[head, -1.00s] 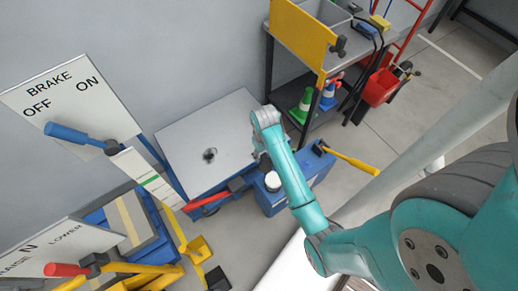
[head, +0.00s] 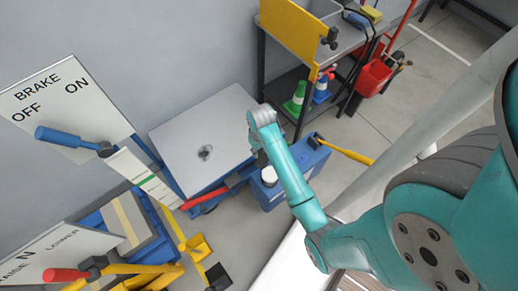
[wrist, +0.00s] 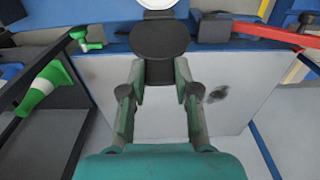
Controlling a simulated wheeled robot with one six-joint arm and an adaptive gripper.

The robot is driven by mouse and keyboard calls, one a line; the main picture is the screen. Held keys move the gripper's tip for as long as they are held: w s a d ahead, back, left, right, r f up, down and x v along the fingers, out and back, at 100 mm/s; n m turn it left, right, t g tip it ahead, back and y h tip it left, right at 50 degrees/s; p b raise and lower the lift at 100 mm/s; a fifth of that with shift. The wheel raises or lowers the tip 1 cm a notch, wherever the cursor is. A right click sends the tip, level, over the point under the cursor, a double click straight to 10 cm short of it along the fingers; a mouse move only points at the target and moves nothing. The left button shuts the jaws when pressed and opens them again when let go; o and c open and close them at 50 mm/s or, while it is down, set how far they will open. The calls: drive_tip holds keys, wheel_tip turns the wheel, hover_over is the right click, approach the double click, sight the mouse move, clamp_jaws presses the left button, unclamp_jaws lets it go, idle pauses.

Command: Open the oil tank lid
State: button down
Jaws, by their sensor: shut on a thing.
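The oil tank is a blue box (head: 305,157) on the floor, at the middle of the head view. A white round opening (head: 269,175) shows on its top, and its edge shows at the top of the wrist view (wrist: 160,4). A black round lid (wrist: 160,38) with a short tab stands beside the opening, apparently tilted off it. My gripper (wrist: 160,74) is shut on the lid's tab, with a finger on each side. In the head view my gripper (head: 259,152) is small beside the tank, and the lid cannot be made out there.
A grey panel (head: 190,145) on a blue base stands left of the tank. A red bar (head: 205,197) and a yellow handle (head: 345,150) lie close by. A shelf with cones (head: 295,104) is behind. Lever boards (head: 65,95) stand at left.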

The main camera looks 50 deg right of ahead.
drive_tip(key=shift+s+a+r+t+h, duration=0.1)
drive_tip(key=shift+s+a+t+h, duration=0.05)
drive_tip(key=shift+s+t, duration=0.35)
drive_tip(key=shift+s+a+r+t+h, duration=0.1)
drive_tip(key=shift+s+a+t+h, duration=0.05)
drive_tip(key=shift+s+t, duration=0.35)
drive_tip(key=c, duration=0.8)
unclamp_jaws()
drive_tip(key=shift+c, duration=0.2)
drive_tip(key=v, duration=1.2)
